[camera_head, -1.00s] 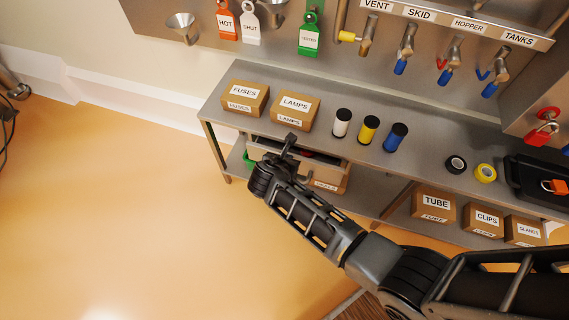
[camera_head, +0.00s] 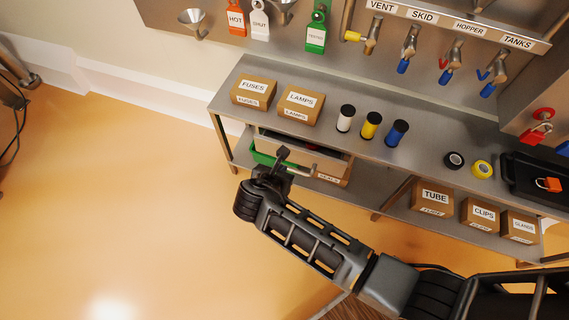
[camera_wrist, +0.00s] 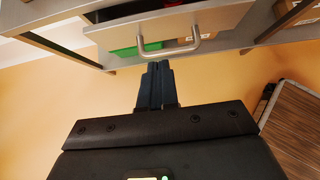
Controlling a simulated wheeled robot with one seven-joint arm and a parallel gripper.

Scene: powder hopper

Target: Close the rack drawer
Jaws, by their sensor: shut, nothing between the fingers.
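The rack drawer (camera_head: 334,165) hangs under the bench top and appears to stick out a little, with a dark strip of its inside showing in the head view. In the wrist view its pale front (camera_wrist: 115,36) spans the top of the picture, with a metal bow handle (camera_wrist: 196,43) on it. My gripper (camera_head: 282,153) is shut and empty, in front of the drawer's left part. In the wrist view its fingertips (camera_wrist: 158,66) point at the drawer front, just below the handle. I cannot tell whether they touch it.
A green bin (camera_head: 262,158) and several labelled boxes (camera_head: 436,196) sit on the lower shelf. The bench top (camera_head: 228,100) carries the FUSES box (camera_head: 254,92), the LAMPS box (camera_head: 300,104) and spools (camera_head: 371,126). The orange floor (camera_head: 120,210) to the left is clear.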

